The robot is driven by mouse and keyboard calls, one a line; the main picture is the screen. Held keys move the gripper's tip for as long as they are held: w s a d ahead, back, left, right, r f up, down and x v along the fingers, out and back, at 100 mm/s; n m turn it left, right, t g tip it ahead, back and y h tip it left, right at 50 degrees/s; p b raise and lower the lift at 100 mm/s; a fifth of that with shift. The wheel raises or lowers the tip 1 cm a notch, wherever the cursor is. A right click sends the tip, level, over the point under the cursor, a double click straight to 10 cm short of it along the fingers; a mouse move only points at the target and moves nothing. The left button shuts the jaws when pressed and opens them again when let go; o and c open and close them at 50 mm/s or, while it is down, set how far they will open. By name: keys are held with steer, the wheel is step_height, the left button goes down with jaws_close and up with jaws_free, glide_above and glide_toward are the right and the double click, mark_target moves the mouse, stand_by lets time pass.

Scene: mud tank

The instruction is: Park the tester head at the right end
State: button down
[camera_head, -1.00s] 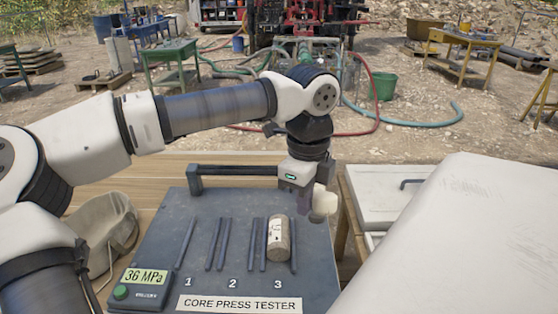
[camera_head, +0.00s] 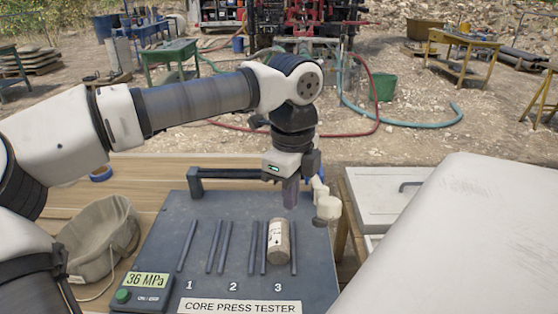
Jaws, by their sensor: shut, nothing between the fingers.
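The core press tester (camera_head: 160,235) is a dark slab on the wooden table, with slots numbered 1, 2 and 3. A black rail (camera_head: 230,173) runs along its back edge. An off-white tester head (camera_head: 327,207) sits at the right end, near the slab's right edge. A grey-beige core (camera_head: 278,241) lies between the bars at 3. My gripper (camera_head: 290,204) is shut and empty, pointing down just left of the head, in front of the rail's right part. It hides the rail's right end, and I cannot tell whether it touches the head.
The display (camera_head: 147,280) reads 36 MPa beside a green button (camera_head: 122,296). A white case (camera_head: 380,200) and a large white surface (camera_head: 470,240) stand at the right.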

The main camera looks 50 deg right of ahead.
step_height(320, 180, up, 7)
steer(key=p, duration=0.4)
steer(key=shift+r+p, duration=0.15)
steer(key=shift+p, duration=0.15)
stand_by(0.3)
